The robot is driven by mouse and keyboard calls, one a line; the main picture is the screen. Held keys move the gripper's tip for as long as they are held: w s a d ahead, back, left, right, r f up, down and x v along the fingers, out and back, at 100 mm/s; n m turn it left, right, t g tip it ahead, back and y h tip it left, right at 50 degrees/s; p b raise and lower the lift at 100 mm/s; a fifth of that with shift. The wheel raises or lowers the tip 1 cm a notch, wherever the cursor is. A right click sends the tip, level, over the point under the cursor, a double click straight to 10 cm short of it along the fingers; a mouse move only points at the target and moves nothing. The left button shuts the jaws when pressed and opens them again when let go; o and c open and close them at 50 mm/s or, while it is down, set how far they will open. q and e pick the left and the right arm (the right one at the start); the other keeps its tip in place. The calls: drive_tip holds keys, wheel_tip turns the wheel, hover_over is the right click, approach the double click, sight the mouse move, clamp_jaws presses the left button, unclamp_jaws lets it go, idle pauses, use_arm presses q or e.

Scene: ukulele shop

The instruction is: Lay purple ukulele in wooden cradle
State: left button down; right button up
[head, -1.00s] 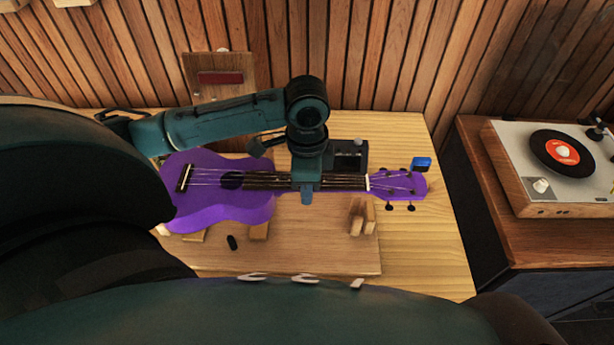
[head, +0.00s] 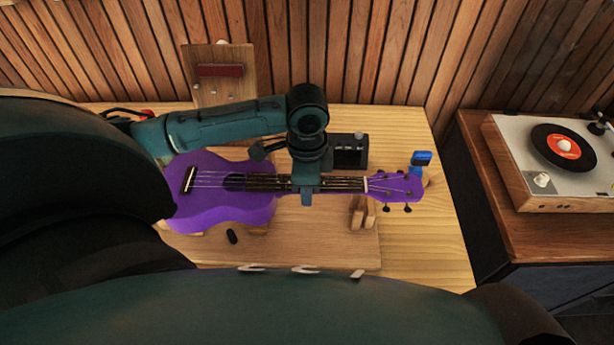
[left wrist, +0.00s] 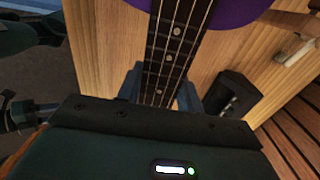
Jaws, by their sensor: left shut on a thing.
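The purple ukulele (head: 225,207) lies level, strings up, over the wooden cradle (head: 310,245), with its body at the left and its headstock at the right. My left gripper (head: 306,192) is shut on its neck, which also shows between the fingers in the left wrist view (left wrist: 158,88). The cradle's forked neck post (head: 360,213) stands just under the neck near the headstock. I cannot tell whether the ukulele touches the cradle. My right gripper is not in view.
A small black device (head: 350,152) stands behind the neck. A blue clip-on tuner (head: 421,159) is beside the headstock. A small dark oval item (head: 232,236) lies on the cradle base. A wooden stand (head: 221,77) is at the back, and a turntable (head: 540,170) at the right.

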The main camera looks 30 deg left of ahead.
use_arm(q)
drive_tip(key=shift+f+b, duration=0.5)
drive_tip(key=shift+f, duration=1.75)
drive_tip(key=c, duration=0.8)
unclamp_jaws()
drive_tip(key=shift+c, duration=0.2)
drive_tip(key=shift+r, duration=0.1)
drive_tip(key=shift+r+p, duration=0.9)
drive_tip(key=shift+r, duration=0.05)
drive_tip(key=shift+r, duration=1.25)
